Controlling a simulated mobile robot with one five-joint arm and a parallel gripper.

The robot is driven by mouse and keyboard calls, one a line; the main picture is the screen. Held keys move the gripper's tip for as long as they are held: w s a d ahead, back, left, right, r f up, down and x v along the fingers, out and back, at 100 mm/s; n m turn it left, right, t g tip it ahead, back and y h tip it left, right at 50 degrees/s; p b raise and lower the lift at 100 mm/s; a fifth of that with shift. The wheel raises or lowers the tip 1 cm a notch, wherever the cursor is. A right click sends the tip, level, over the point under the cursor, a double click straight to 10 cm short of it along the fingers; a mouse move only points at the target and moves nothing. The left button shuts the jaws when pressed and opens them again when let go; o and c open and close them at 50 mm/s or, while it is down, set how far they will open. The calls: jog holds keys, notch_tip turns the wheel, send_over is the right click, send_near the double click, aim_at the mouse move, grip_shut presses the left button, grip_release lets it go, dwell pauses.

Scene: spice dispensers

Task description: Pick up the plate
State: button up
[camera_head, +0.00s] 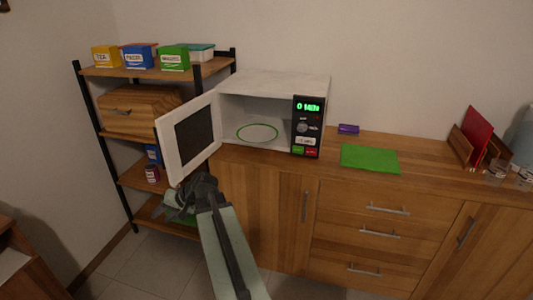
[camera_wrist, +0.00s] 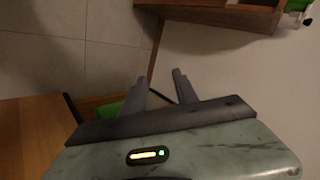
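A round, pale plate with a green rim (camera_head: 257,133) lies flat inside the open white microwave (camera_head: 275,84). The microwave door (camera_head: 190,138) is swung open to the left. My gripper (camera_head: 174,205) is in front of and below the door, apart from the plate. In the wrist view my gripper (camera_wrist: 158,76) shows two fingers spread apart with nothing between them. The plate does not show in the wrist view.
A shelf rack (camera_head: 150,72) with several boxes stands left of the microwave. On the wooden counter (camera_head: 430,172) to the right lie a green mat (camera_head: 370,158) and a small purple item (camera_head: 348,129). A rack with a red board (camera_head: 477,133) stands at far right.

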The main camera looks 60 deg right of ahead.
jog(key=s+d+r+m+t+h+b, duration=0.1)
jog(key=s+d+r+m+t+h, duration=0.15)
jog(key=d, duration=0.65)
jog(key=s+d+r+m+t+h+b, duration=0.1)
jog(key=s+d+m+t, duration=0.15)
jog(key=d, duration=0.65)
jog(key=s+d+r+m+t+h+b, duration=0.1)
jog(key=s+d+r+m+h, duration=0.15)
jog(key=d, duration=0.65)
jog(key=s+d+r+m+t+h+b, duration=0.1)
jog(key=s+d+r+m+h, duration=0.2)
jog(key=s+d, duration=0.5)
jog(key=s+d+r+m+h+b, duration=0.1)
jog(key=s+d+m+h, duration=0.2)
jog(key=s+d+m, duration=0.35)
jog(key=w+d, duration=0.1)
jog(key=w, duration=0.1)
jog(key=w+d+n, duration=0.1)
jog(key=w+d, duration=0.1)
jog(key=w, duration=0.1)
jog(key=w+d+n, duration=0.1)
jog(key=w+d, duration=0.1)
jog(key=w, duration=0.1)
jog(key=shift+d, duration=0.2)
grip_shut()
